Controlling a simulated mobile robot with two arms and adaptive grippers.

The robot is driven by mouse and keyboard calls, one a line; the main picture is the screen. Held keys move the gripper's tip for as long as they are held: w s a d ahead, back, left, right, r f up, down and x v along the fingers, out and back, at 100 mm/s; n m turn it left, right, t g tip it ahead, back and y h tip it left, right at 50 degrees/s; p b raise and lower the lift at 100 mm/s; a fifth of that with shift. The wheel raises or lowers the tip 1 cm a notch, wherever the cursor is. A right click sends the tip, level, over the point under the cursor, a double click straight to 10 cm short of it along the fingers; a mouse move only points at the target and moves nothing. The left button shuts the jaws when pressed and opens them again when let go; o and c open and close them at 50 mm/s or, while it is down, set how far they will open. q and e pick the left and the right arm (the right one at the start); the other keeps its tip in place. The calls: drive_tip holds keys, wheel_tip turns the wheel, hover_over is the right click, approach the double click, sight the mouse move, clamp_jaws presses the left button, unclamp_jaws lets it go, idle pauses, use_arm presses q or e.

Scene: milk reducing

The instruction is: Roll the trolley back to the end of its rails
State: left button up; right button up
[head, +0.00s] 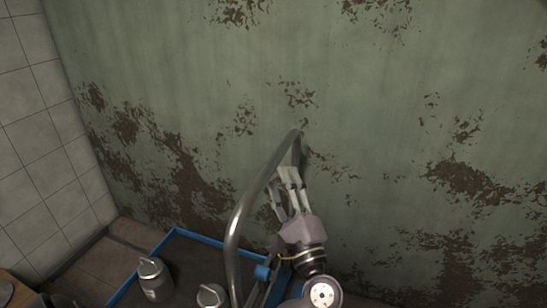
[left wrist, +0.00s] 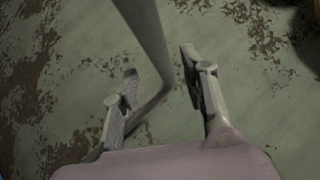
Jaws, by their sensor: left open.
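The trolley (head: 205,240) has a blue-rimmed dark deck at the bottom of the head view, partly cut off by the frame. Its curved metal handle (head: 236,220) rises from the deck and bends toward the wall. My left gripper (head: 282,183) is at the upper part of the handle, fingers apart. In the left wrist view the handle (left wrist: 150,40) runs between the open fingers of my left gripper (left wrist: 160,75), and its bend shows beyond them. I cannot tell whether a finger touches it. The rails are not visible. My right gripper is not in view.
Metal milk cans (head: 154,280) stand on the deck, with another (head: 211,296) near the bottom edge. A green wall (head: 370,130) with peeling paint stands behind the handle. A tiled wall (head: 38,130) is at left, above brown floor tiles (head: 85,265).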

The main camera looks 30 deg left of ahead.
sight(273, 162)
use_arm(q)
drive_tip(key=p+x, duration=0.1)
drive_tip(key=x, duration=0.5)
drive_tip(key=shift+w+a, duration=0.1)
drive_tip(key=shift+a, duration=0.05)
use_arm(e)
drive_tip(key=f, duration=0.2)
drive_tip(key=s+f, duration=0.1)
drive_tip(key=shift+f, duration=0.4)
use_arm(q)
clamp_jaws()
